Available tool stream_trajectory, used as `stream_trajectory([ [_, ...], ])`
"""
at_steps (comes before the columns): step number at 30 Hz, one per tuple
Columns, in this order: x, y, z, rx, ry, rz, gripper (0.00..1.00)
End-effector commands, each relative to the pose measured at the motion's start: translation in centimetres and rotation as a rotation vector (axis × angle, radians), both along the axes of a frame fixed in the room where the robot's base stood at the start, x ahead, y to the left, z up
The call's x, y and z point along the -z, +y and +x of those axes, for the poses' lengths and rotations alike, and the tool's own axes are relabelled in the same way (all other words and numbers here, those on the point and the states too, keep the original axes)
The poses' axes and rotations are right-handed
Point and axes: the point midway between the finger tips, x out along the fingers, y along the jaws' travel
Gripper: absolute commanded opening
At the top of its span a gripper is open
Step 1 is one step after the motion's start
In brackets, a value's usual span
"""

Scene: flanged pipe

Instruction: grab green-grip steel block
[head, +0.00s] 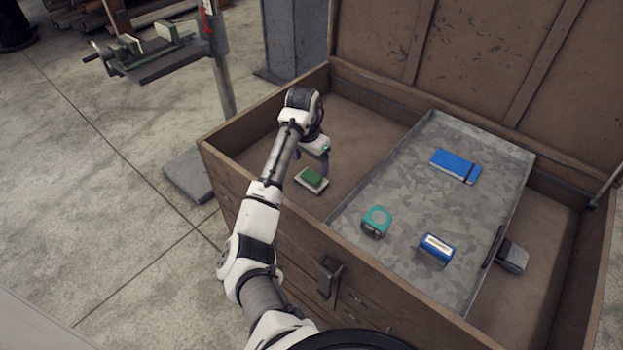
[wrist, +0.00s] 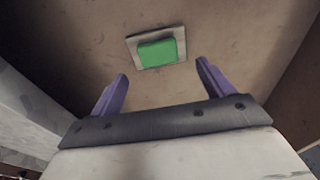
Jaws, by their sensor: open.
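The green-grip steel block (head: 312,179) lies flat on the chest floor, left of the metal tray. It is a pale steel plate with a green grip on top, and it also shows in the wrist view (wrist: 157,51). My gripper (head: 312,160) is over the chest, close to the block. In the wrist view my gripper (wrist: 162,70) has its two purple fingers wide apart with nothing between them. The block appears beyond the fingertips, roughly centred between them and apart from both.
The wooden chest (head: 268,232) has raised walls around the block. A grey block (head: 512,256) lies right of the tray.

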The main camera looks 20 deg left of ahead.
Motion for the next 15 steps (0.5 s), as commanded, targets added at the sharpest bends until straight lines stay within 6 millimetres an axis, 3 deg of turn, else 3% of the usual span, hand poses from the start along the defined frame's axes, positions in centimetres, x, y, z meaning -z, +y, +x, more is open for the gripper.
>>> stream_trajectory([
  [9,4.3,-0.2,-0.1,-0.001,0.003,-0.001,0.8],
  [15,5.2,-0.2,0.1,-0.001,0.0,0.0,0.8],
])
